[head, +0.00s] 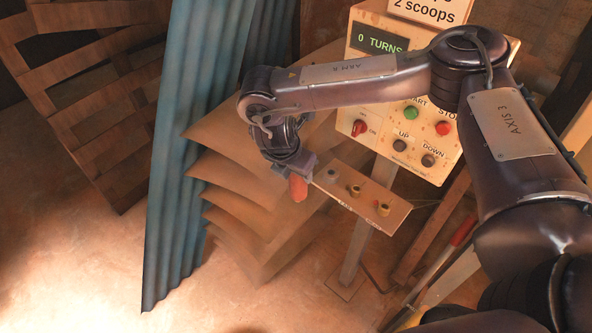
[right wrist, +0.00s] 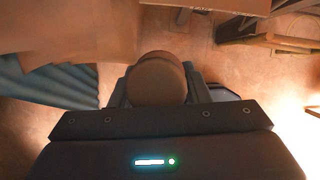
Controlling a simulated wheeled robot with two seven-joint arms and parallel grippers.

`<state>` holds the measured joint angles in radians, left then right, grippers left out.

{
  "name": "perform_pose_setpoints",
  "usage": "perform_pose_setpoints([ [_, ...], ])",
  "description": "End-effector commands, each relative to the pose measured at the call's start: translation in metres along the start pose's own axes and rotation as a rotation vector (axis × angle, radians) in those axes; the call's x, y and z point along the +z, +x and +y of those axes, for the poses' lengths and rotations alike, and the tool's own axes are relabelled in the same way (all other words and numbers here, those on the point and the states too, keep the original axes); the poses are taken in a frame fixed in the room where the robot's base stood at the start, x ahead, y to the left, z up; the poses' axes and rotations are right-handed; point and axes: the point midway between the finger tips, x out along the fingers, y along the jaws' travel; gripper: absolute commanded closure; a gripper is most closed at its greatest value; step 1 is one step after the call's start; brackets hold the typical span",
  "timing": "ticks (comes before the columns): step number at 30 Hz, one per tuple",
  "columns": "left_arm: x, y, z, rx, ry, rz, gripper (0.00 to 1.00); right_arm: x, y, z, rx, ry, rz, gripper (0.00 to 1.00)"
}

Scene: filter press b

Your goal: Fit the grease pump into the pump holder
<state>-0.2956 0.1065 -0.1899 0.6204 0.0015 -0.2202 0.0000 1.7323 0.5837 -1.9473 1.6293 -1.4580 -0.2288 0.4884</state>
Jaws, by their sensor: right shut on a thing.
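My right gripper (head: 292,172) hangs at the end of my right arm, just left of a small tan shelf. It is shut on a reddish-orange rounded thing, seemingly the grease pump (head: 298,188). In the right wrist view the pump (right wrist: 157,78) is a brown rounded end between the jaws; its remaining length is hidden. The shelf (head: 367,207) carries several small round fittings, with labels on its front edge too small to read. One may be the pump holder, but I cannot tell which. The pump looks apart from the fittings. My left gripper is not in view.
A control panel (head: 375,130) with buttons and a "0 TURNS" display stands behind my arm. Brown curved sheets (head: 235,190) and a blue corrugated sheet (head: 190,140) stand left of the gripper. A wooden pallet (head: 90,70) leans further left. Floor is bare at lower left.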

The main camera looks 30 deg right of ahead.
Motion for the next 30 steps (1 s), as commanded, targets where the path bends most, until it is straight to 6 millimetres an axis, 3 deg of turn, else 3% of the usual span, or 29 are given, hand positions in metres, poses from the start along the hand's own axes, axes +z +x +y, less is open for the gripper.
perform_pose_setpoints([
  [9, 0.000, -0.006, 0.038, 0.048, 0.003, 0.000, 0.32, 0.070, 0.030, -0.004, -0.008, 0.021, 0.000, 0.97],
  [22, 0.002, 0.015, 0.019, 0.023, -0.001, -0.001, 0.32, 0.160, 0.069, -0.004, -0.005, 0.017, -0.001, 0.97],
  [30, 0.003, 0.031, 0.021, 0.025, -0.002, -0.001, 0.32, 0.151, 0.096, -0.004, -0.004, 0.009, -0.001, 0.97],
])
